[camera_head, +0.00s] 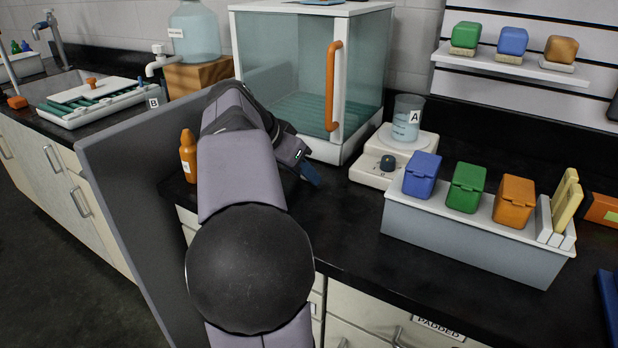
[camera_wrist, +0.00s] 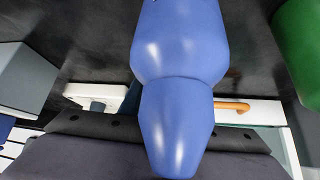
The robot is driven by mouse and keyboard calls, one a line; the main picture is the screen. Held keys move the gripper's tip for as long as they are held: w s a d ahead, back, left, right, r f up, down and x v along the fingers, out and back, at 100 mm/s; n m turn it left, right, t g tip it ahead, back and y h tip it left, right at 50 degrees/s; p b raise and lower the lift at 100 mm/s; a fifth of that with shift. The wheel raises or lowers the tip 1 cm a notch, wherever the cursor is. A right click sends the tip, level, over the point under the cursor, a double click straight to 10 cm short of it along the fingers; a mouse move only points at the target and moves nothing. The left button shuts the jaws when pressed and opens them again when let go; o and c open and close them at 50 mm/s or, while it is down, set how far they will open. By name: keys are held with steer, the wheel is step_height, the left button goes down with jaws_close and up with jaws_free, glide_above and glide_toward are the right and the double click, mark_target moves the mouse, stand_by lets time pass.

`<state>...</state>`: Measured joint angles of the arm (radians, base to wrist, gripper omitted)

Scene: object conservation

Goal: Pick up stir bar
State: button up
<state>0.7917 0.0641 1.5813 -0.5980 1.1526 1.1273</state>
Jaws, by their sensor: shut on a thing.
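No stir bar can be made out in either view. My gripper (camera_head: 303,162) is over the dark counter, in front of the glass-fronted cabinet. A blue bottle-shaped thing (camera_wrist: 180,45) with a tapered end fills the middle of the wrist view, close to the camera. My gripper appears shut on this blue bottle. The finger contact is hidden. A beaker marked A (camera_head: 407,118) stands on a white device with a dark knob (camera_head: 388,163).
The cabinet (camera_head: 310,85) with an orange handle stands behind my gripper. An orange bottle (camera_head: 188,158) is left of my arm, near a grey panel (camera_head: 135,200). A grey bin (camera_head: 470,235) with several coloured boxes is at right. Clear counter (camera_head: 345,225) lies between.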

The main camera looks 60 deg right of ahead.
step_height(320, 180, up, 10)
steer(key=p, duration=0.3)
stand_by(0.5)
